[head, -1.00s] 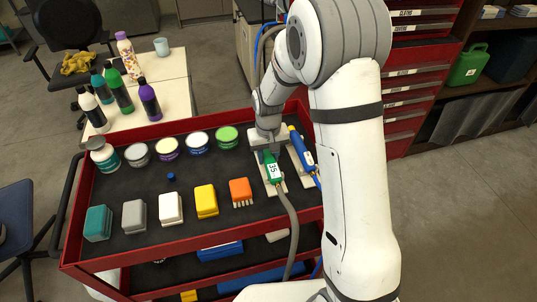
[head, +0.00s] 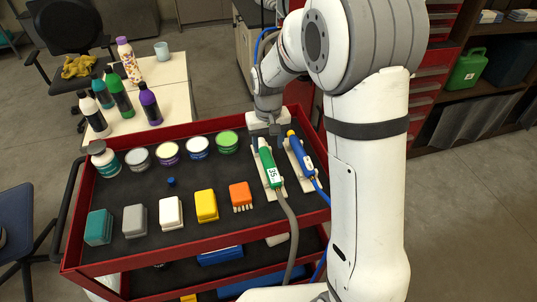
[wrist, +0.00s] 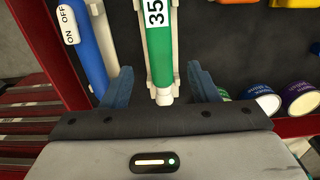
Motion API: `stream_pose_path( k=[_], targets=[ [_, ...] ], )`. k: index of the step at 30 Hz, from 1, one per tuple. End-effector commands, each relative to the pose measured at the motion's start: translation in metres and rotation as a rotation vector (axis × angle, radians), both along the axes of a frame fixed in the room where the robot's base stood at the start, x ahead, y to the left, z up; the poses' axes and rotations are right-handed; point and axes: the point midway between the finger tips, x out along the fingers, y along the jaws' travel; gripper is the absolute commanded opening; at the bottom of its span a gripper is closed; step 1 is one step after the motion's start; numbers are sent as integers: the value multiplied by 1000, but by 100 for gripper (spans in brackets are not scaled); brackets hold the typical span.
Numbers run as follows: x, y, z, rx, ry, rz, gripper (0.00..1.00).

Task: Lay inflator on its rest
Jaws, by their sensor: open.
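The green inflator (head: 268,163) bears a white "35" label, and a grey hose runs from its near end. It lies lengthwise in a pale rest (head: 257,175) on the cart's top tray; the wrist view shows the inflator (wrist: 159,55) between the rest's side walls (wrist: 143,45). My gripper (head: 270,130) is just beyond the inflator's far end, open and empty. In the wrist view my gripper's fingers (wrist: 161,70) stand apart on either side of the inflator's pale tip, with gaps between.
A blue tool (head: 300,157) with an ON/OFF label lies in a similar holder close at right. Several brushes and blocks, such as the orange brush (head: 240,194), and several round tins (head: 227,141) stand left on the red cart (head: 190,257).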

Motion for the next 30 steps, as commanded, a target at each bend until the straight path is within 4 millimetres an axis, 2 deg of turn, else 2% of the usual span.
stream_pose_path(
  k=[3, 6, 14, 17, 20, 23, 27, 30],
  targets=[
    [1, 0, 25, 1, -4, 0, 54],
    [0, 0, 40, 1, -3, 0, 54],
    [-1, 0, 55, 0, 0, 0, 54],
    [-7, -6, 62, 2, -9, -8, 54],
    [-26, -20, 78, 6, -30, -26, 54],
    [-57, -40, 97, 11, -65, -55, 54],
    [-109, -68, 117, 18, -116, -101, 54],
    [-147, -84, 123, 20, -151, -132, 54]
  ],
)
